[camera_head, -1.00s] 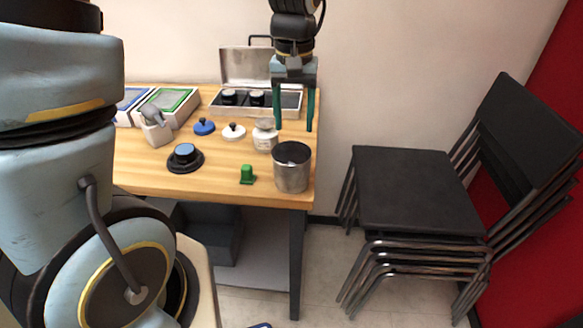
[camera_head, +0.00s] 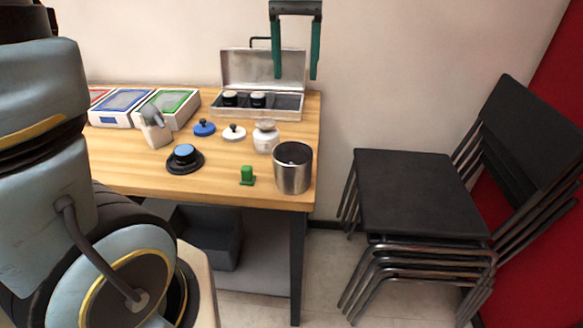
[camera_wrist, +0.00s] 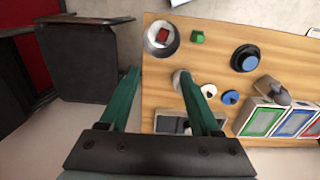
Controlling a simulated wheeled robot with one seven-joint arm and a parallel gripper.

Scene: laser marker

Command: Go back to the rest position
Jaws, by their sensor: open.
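My gripper (camera_head: 296,62) is open and empty, with two green fingers pointing down. In the head view it is raised above the open metal case (camera_head: 262,112) at the back right of the table (camera_head: 225,178), in front of the wall. In the wrist view my gripper (camera_wrist: 160,90) spans the table's edge, its fingers apart with nothing between them. One finger partly overlaps the white jar in that view.
A steel cup (camera_head: 293,170) with a red thing inside (camera_wrist: 162,36), a green piece (camera_head: 247,175), a black-and-blue round item (camera_head: 185,157), a white jar (camera_head: 265,136) and coloured boxes (camera_head: 172,107) are on the table. Stacked chairs (camera_head: 420,195) stand right.

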